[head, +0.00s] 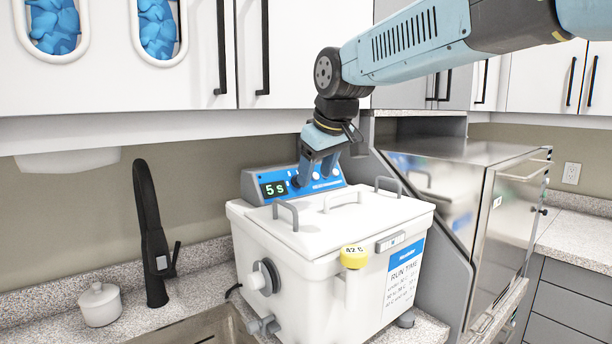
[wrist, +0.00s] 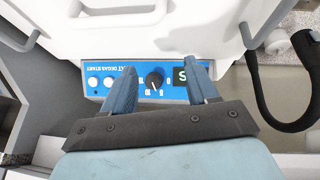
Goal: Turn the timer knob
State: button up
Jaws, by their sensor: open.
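The timer knob (wrist: 154,79) is a small black dial with a white pointer line on a blue control panel (wrist: 118,80). My gripper (wrist: 160,70) is open in the wrist view, with one finger on each side of the knob and gaps showing. I cannot tell how deep the fingertips reach. In the head view my gripper (head: 318,172) hangs over the panel and largely hides the knob. The green display (head: 273,188) reads "5 s". The panel stands behind the white lidded bath (head: 290,255).
The bath's lid has grey handles (head: 390,184) at its sides. A steel autoclave (head: 510,210) stands right; a black faucet (head: 152,235) and white jar (head: 100,304) are left.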

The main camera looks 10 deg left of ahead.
jog(key=shift+d+r+m+y, duration=0.15)
jog(key=shift+d+m+y, duration=0.4)
jog(key=shift+m, duration=0.65)
jog(key=d+r+m+y, duration=0.1)
jog(key=m, duration=0.2)
jog(key=w+d+r+m+y, duration=0.1)
jog(key=m, duration=0.2)
jog(key=d+r+m+y, duration=0.1)
jog(key=d+m+y, duration=0.1)
jog(key=m, duration=0.1)
jog(key=shift+w+r+m, duration=0.2)
jog(key=shift+r+m, duration=0.1)
jog(key=shift+r, duration=0.05)
jog(key=shift+w+d+r+m+t+y, duration=0.2)
jog(key=shift+d+r+m+t+y, duration=0.15)
jog(key=shift+m, duration=0.35)
jog(key=x, duration=1.3)
jog(key=shift+w+a+f, duration=0.1)
jog(key=shift+w+a, duration=0.15)
jog(key=shift+a, duration=0.1)
jog(key=c, duration=1)
jog(key=shift+n, duration=0.6)
jog(key=shift+c, duration=0.2)
